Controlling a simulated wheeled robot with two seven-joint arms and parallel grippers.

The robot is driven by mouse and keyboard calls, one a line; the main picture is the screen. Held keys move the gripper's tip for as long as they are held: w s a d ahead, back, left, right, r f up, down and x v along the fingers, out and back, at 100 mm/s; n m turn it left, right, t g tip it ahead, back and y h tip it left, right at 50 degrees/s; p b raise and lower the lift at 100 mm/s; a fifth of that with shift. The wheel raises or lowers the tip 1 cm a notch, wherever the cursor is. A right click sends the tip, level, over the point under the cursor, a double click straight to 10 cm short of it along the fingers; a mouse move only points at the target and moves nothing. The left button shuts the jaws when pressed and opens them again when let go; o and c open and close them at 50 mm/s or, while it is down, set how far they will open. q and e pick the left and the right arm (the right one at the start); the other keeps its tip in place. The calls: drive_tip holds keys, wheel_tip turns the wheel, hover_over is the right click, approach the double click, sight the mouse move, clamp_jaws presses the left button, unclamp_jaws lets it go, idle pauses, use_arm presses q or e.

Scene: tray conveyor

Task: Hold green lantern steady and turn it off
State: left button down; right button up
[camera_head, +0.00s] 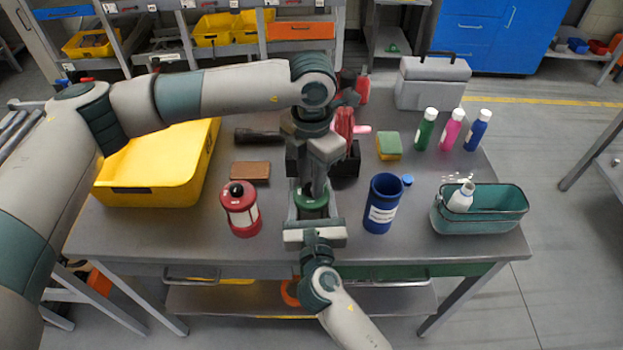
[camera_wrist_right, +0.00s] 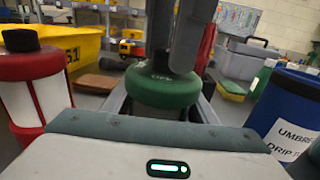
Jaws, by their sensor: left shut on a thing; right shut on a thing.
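The green lantern (camera_head: 310,206) stands at the front middle of the table, mostly covered by my grippers. In the right wrist view its green top (camera_wrist_right: 160,90) fills the centre. My right gripper (camera_head: 314,222) comes from the front edge and is shut on the lantern's body, a finger on either side. My left gripper (camera_head: 317,188) reaches down from above and is shut on the top of the lantern; its fingers (camera_wrist_right: 172,55) hide the knob. The lantern looks upright. I cannot see whether its light is on.
A red lantern (camera_head: 241,212) stands close on the left, a blue drip bin (camera_head: 382,205) on the right. A yellow bin (camera_head: 155,185), brown block (camera_head: 250,171), sponge (camera_head: 389,147), teal basket (camera_head: 490,222), several bottles (camera_head: 451,132) and a grey toolbox (camera_head: 432,83) surround them.

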use_arm(q)
drive_tip(key=c, duration=1.5)
unclamp_jaws()
drive_tip(key=shift+r, duration=0.15)
wheel_tip(320, 180, up, 12)
drive_tip(key=shift+f, duration=0.1)
use_arm(e)
drive_tip(key=o, duration=1.4)
drive_tip(key=shift+s, duration=0.1)
drive_tip(key=s, duration=0.8)
drive_tip(key=s+d, duration=0.1)
drive_tip(key=s, duration=0.3)
